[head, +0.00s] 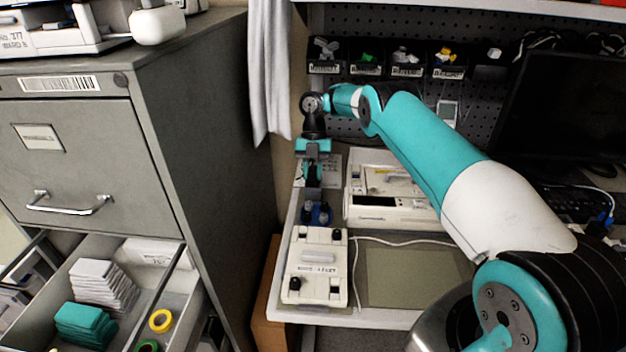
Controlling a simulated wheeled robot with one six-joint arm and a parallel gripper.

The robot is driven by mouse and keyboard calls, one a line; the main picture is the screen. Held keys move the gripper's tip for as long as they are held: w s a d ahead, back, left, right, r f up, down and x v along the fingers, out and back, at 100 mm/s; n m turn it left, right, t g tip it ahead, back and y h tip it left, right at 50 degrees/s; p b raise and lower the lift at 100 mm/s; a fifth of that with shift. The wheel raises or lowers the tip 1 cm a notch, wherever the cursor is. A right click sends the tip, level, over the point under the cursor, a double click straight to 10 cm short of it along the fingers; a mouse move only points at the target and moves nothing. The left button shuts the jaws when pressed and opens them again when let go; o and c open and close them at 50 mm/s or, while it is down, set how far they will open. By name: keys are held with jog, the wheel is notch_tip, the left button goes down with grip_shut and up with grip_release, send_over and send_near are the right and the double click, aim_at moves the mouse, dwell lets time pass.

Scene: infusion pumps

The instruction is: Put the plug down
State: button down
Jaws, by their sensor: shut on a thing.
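My gripper (316,212) points down over the left end of the desk, just behind the near white pump unit (317,266). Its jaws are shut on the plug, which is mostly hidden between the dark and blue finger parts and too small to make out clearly. I cannot tell whether the plug touches the surface below. The near pump unit lies flat, with dark knobs and a printed label on top.
Another white device (390,190) stands behind and right. A grey-green mat (415,277) lies right of the pump unit, with a white cable (400,241) along its back. A grey cabinet (205,150) with an open drawer stands left. Small bins (406,62) line the back.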

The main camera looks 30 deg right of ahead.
jog(key=shift+d+f, duration=0.1)
jog(key=shift+f, duration=0.25)
